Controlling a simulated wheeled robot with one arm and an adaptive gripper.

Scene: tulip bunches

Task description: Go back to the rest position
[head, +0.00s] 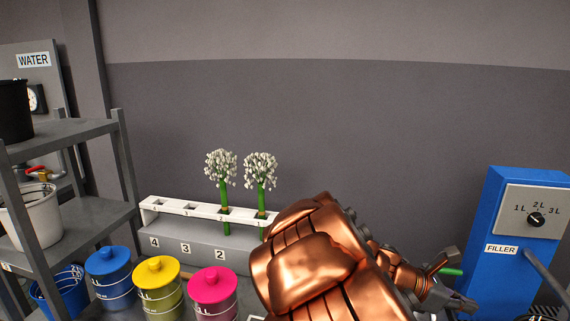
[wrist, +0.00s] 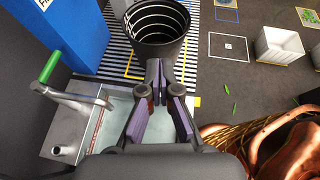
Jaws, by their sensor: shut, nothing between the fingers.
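My gripper (wrist: 156,66) is shut and empty in the wrist view, its purple-lined fingers meeting at the tips. It is over a pale basin (wrist: 118,103), with its tips pointing toward a black ribbed bucket (wrist: 157,45); I cannot tell whether they touch it. In the head view my copper arm reaches to the lower right, and it hides part of the flower rack. The gripper end is partly hidden there, near the blue filler (head: 486,225).
A metal tap with a green handle (wrist: 51,66) stands left of my gripper. A white rack (head: 180,208) holds two white-flowered bunches (head: 221,166). Blue, yellow and pink lidded pots (head: 213,286) stand in front. A grey shelf (head: 85,213) is at left. A white crate (wrist: 280,45) stands on the floor.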

